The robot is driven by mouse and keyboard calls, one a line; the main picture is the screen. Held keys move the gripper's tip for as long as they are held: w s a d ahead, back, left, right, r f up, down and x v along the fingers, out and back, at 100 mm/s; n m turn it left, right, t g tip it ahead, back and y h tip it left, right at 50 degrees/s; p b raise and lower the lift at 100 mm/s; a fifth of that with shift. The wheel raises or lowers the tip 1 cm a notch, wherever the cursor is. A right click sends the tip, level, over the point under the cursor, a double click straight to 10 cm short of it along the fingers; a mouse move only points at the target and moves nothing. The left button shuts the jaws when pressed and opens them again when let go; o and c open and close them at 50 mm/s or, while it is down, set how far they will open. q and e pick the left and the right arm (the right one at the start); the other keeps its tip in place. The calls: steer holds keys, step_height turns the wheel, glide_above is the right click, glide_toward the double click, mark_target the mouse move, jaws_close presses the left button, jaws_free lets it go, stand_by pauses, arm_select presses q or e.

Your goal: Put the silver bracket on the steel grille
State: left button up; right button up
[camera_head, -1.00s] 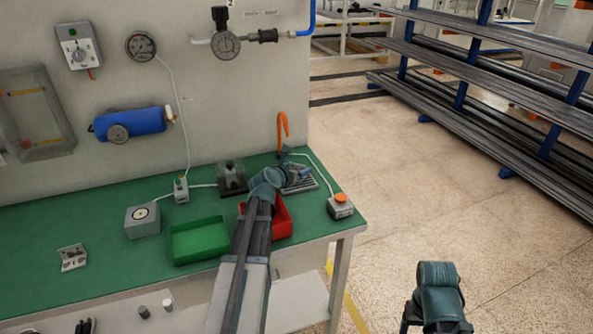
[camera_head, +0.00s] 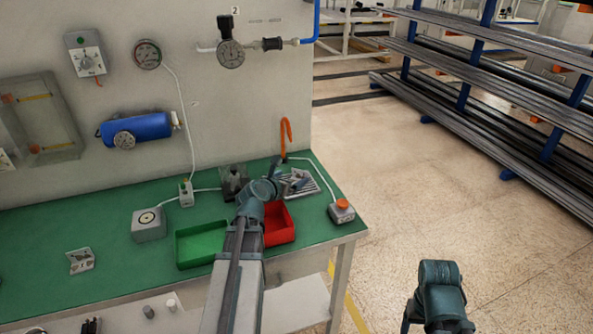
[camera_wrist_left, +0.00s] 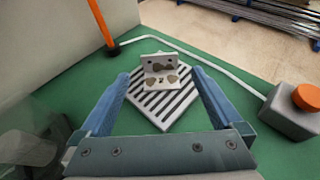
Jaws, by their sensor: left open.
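A silver L-shaped bracket (camera_wrist_left: 158,64) with dark holes and patches rests on the slatted steel grille (camera_wrist_left: 160,108), toward its far part, one flange standing up. In the head view the grille (camera_head: 312,186) lies near the back right of the green bench, partly behind my left gripper (camera_head: 286,176). In the left wrist view my left gripper (camera_wrist_left: 160,76) is open, its blue fingers apart on either side of the grille and bracket, touching neither as far as I can see. A second metal bracket (camera_head: 81,261) lies at the bench's left.
A red bin (camera_head: 280,228) and green bin (camera_head: 201,246) stand at the front of the bench. An orange-button box (camera_head: 341,211) is right of the grille; an orange hook (camera_head: 286,132) rises behind it. A dark block with a clear cover (camera_head: 233,183) stands left.

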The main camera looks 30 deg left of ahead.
mark_target(300, 173)
arm_select(q)
steer(key=shift+p+v, duration=0.55)
steer(key=shift+v, duration=1.65)
steer(key=shift+w, duration=0.1)
steer(key=b+x, duration=0.4)
steer(key=x, duration=0.8)
steer(key=shift+b, duration=0.35)
steer(key=shift+f, duration=0.2)
steer(key=shift+r, duration=0.2)
steer(key=shift+f, duration=0.1)
